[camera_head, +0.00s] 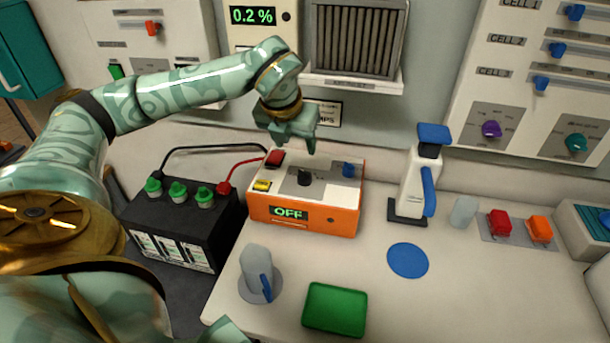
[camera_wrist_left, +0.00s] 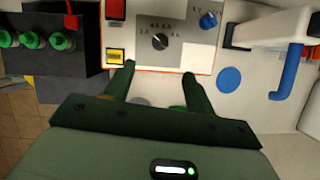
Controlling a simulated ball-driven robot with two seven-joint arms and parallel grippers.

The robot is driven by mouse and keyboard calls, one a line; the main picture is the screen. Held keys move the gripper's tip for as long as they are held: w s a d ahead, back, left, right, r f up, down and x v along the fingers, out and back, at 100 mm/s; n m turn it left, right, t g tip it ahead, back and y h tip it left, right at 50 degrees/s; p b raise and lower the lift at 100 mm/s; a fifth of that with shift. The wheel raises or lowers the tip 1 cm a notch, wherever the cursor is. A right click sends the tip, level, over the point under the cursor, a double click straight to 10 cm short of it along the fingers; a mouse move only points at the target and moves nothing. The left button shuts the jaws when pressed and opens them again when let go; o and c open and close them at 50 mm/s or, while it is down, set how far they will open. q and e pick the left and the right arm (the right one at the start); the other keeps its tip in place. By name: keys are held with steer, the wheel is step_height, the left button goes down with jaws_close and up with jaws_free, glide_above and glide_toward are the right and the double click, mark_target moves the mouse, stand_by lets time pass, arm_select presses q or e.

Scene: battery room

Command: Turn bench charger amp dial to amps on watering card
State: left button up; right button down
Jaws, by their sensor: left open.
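The bench charger (camera_head: 303,215) is an orange box with a pale top, and its green display reads OFF. Its black amp dial (camera_head: 304,178) sits mid-top; in the left wrist view the dial (camera_wrist_left: 160,41) has small numbers around it. A blue knob (camera_head: 348,170), a red part (camera_head: 275,158) and a yellow switch (camera_head: 262,186) are also on the top. My left gripper (camera_head: 310,150) is open and empty above the charger's back edge. In the left wrist view its fingers (camera_wrist_left: 158,72) are apart, with the dial beyond and between them. I cannot make out a watering card. My right gripper is not seen.
A black battery (camera_head: 170,230) with green caps stands left of the charger, joined by black and red cables. A white device with a blue handle (camera_head: 428,190) stands to the right. A green tray (camera_head: 335,309), a grey jug (camera_head: 257,268) and a blue disc (camera_head: 408,260) are in front.

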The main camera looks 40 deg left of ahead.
mark_target(304, 173)
arm_select(q)
steer(key=b+x, duration=0.2)
steer(key=x, duration=1.2)
steer(key=shift+f, duration=0.1)
steer(key=c, duration=1)
